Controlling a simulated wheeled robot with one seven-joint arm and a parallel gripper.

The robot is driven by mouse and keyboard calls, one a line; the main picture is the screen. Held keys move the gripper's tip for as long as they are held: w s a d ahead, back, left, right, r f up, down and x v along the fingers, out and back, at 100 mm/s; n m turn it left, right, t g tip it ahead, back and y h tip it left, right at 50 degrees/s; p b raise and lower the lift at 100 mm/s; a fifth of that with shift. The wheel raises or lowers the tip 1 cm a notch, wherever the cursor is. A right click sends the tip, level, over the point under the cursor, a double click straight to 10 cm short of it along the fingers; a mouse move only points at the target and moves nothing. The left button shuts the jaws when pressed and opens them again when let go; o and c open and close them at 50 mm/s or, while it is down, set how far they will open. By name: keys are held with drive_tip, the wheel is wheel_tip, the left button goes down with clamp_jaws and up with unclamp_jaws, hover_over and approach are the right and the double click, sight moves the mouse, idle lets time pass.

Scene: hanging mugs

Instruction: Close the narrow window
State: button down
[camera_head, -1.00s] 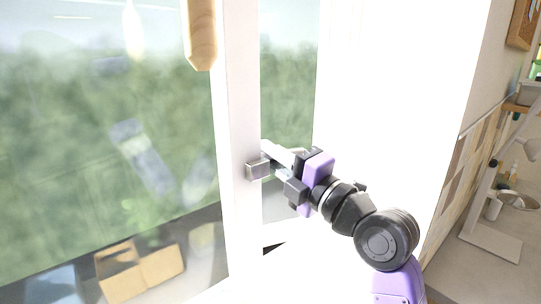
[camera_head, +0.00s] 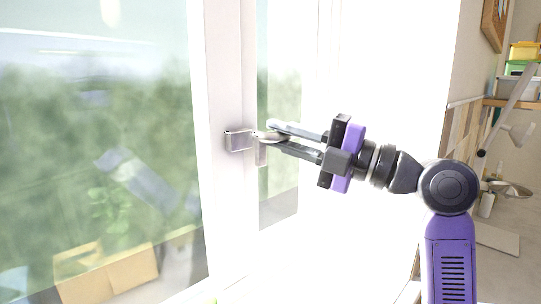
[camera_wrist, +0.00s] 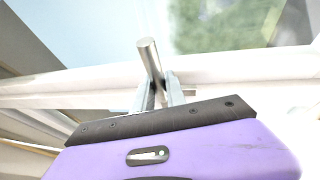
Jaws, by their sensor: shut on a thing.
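The narrow window (camera_head: 279,75) is a slim glass pane right of a white upright frame post (camera_head: 226,70). A silver metal handle (camera_head: 261,155) sits at this post, beside a square metal catch (camera_head: 238,140). My gripper (camera_head: 270,133) reaches in from the right, with its fingertips shut on the handle. In the wrist view, the handle (camera_wrist: 150,60) shows as a round metal bar at the tips of my gripper (camera_wrist: 162,88). The fingers partly hide the handle. I cannot tell how far the window stands open.
A large glass pane (camera_head: 100,130) fills the left, with reflections of boxes in it. A white wall (camera_head: 390,80) stands behind my arm. At the far right are a shelf with coloured bins (camera_head: 523,52) and a metal pan (camera_head: 508,188).

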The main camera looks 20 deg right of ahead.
drive_tip(key=shift+s+d+f, duration=0.2)
drive_tip(key=shift+d, duration=0.2)
drive_tip(key=shift+r+g+y, duration=0.2)
drive_tip(key=shift+g+y, duration=0.1)
drive_tip(key=c, duration=1.4)
unclamp_jaws()
drive_tip(key=shift+o, duration=0.2)
drive_tip(key=shift+s, duration=0.15)
drive_tip(key=b+v, duration=0.1)
drive_tip(key=v, duration=0.6)
drive_tip(key=shift+s+d+b, duration=0.15)
drive_tip(key=shift+s+b, duration=0.1)
drive_tip(key=shift+b, duration=0.1)
drive_tip(key=shift+f, duration=0.15)
